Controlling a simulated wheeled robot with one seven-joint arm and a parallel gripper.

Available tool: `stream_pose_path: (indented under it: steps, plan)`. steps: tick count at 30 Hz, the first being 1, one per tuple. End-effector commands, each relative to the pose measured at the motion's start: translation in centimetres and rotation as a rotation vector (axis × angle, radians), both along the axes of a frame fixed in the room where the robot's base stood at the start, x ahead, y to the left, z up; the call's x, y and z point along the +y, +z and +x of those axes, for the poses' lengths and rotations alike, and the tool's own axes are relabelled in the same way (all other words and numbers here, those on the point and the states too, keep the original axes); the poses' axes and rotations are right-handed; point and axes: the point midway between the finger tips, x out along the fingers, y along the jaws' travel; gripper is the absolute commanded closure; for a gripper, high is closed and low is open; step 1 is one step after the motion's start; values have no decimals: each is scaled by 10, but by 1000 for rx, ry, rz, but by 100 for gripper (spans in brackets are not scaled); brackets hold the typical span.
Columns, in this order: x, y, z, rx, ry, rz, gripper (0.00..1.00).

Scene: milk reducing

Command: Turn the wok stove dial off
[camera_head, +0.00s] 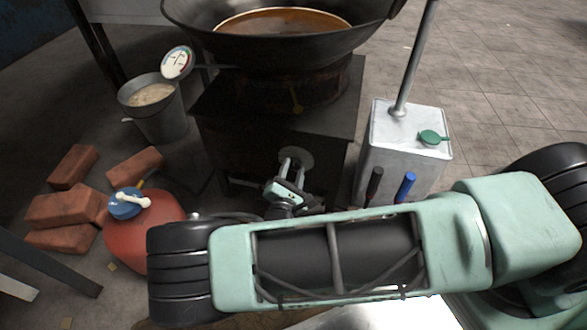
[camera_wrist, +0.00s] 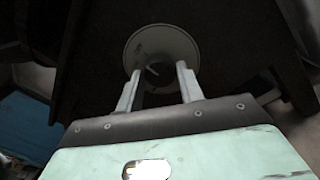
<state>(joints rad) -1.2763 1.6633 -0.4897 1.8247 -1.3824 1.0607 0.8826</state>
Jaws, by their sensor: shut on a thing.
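The wok stove (camera_head: 225,120) is a dark box under a large wok. Its dial (camera_head: 300,155) is on the front face, low down, with a round grey plate; it also shows in the wrist view (camera_wrist: 160,42). My gripper (camera_head: 291,160) reaches the dial from the front. In the wrist view my gripper's two fingers (camera_wrist: 157,73) stand on either side of the dial's knob, shut on it. The knob is dark and partly hidden between the fingers, so its exact angle is hard to tell.
The wok (camera_head: 270,40) holds brown liquid. A red container (camera_head: 150,235) and several bricks (camera_head: 70,210) lie at the left.

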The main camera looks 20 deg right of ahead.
Motion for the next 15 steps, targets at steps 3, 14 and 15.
stream_pose_path:
  steps: [3,14,15]
  plan:
    - [-4,1,1,-4,-8,-3,86]
    - [-2,1,0,-2,-3,-2,41]
    - [-2,1,0,-2,-3,-2,41]
